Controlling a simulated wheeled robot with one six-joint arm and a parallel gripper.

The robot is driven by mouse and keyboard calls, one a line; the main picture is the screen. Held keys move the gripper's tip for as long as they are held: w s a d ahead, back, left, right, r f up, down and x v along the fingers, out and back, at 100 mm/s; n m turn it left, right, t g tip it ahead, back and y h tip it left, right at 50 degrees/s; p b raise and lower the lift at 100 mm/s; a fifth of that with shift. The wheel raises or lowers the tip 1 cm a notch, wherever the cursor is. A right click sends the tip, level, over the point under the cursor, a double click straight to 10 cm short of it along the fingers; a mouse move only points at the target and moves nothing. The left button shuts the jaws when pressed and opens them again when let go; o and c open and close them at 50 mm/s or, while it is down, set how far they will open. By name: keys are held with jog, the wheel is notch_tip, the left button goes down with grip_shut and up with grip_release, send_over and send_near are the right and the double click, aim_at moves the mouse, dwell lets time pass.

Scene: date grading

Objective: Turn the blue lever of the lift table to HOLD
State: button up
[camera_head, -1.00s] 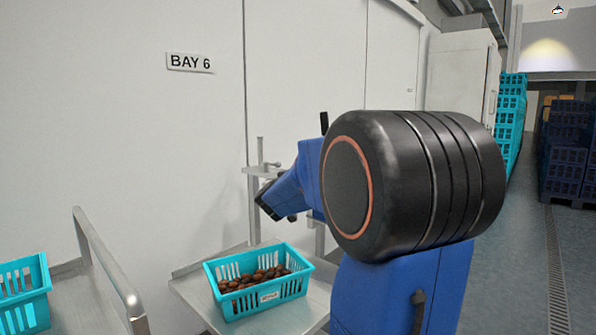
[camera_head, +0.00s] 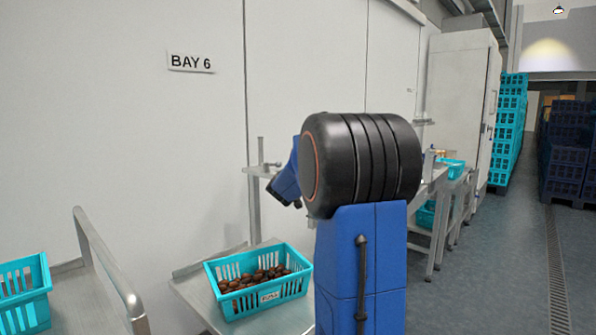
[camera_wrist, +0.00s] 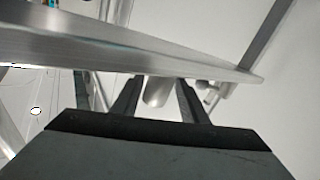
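A blue lever and its HOLD mark cannot be made out in either view. A steel table (camera_head: 195,292) at lower centre carries a teal crate (camera_head: 262,308) of dark dates; I cannot tell if it is the lift table. My gripper (camera_wrist: 158,98) shows in the wrist view with its two dark fingers apart, just under a long metal edge (camera_wrist: 130,45). A pale grey cylinder (camera_wrist: 157,91) shows between or behind the fingers, and I cannot tell if they touch it. In the head view my arm hides most of the gripper.
A steel post with a small shelf (camera_head: 262,170) stands against the white wall behind the crate. A bent metal rail (camera_head: 105,262) and another teal crate (camera_head: 22,292) are at left. A bench with crates (camera_head: 455,170) stands at right, beside open floor.

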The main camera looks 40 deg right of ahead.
jog(key=shift+c, duration=0.4)
grip_shut()
jog(key=shift+m+g+h, duration=0.4)
jog(key=shift+g, duration=0.1)
jog(key=m+g, duration=0.1)
jog(key=g, duration=0.1)
jog(key=m+g+h, duration=0.2)
jog(key=m+g, duration=0.1)
jog(key=shift+s+d+g, duration=0.25)
jog(key=shift+g, duration=0.05)
jog(key=c, duration=0.9)
grip_release()
jog(key=m+g, duration=0.1)
jog(key=g, duration=0.1)
jog(key=s+m+g+h, duration=0.1)
jog(key=m+g, duration=0.1)
jog(key=g, duration=0.1)
jog(key=shift+d+m+g, duration=0.15)
jog(key=shift+m+g, duration=0.15)
jog(key=shift+s+m+g+y, duration=0.2)
jog(key=shift+m+g, duration=0.35)
jog(key=shift+g, duration=0.3)
jog(key=shift+s+m+g+y, duration=0.2)
jog(key=shift+m+g, duration=0.4)
jog(key=shift+g, duration=0.3)
jog(key=shift+s+m+g+y, duration=0.1)
jog(key=shift+m+g+y, duration=0.1)
jog(key=shift+m+g, duration=0.5)
jog(key=shift+g, duration=0.35)
